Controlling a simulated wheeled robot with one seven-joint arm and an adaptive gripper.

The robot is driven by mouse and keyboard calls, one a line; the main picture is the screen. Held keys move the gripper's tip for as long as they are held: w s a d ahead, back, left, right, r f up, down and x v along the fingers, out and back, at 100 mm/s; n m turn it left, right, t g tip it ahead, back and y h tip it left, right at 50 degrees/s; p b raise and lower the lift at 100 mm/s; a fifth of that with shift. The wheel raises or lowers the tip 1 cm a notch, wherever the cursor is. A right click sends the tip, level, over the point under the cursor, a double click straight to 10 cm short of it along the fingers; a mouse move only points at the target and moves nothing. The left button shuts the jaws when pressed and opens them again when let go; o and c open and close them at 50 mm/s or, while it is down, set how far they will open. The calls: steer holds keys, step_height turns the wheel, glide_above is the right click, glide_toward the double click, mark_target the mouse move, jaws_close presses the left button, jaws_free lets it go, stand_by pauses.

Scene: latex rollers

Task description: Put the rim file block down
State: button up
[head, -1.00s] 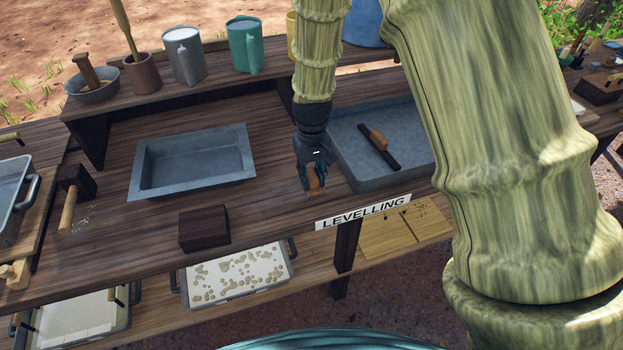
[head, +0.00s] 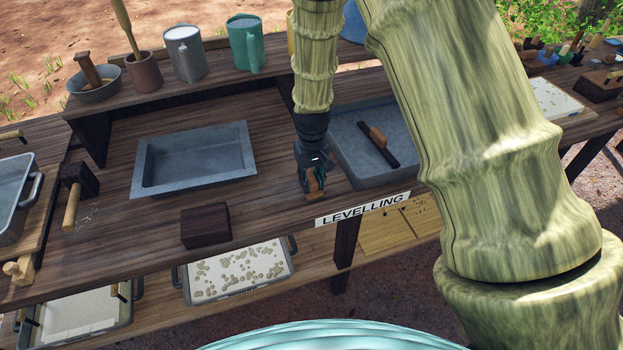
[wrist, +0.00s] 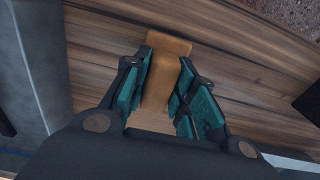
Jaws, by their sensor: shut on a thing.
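The rim file block is a small orange-brown wooden block (wrist: 165,75); it also shows in the head view (head: 314,185). My gripper (wrist: 160,90) is shut on it, with the teal finger pads on both sides of the block. In the head view my gripper (head: 312,180) points down at the bench top (head: 270,215), close to its front edge and just above the LEVELLING label. The block's lower end is at or very near the wood. I cannot tell whether it touches.
An empty grey basin (head: 150,186) is to the left, and a dark block (head: 205,226) stands near the front edge. Bare bench lies between them and my gripper.

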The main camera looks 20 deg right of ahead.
mark_target(311, 179)
steer(key=o, duration=1)
step_height(311, 179, up, 12)
steer(key=b, duration=0.2)
stand_by(0.5)
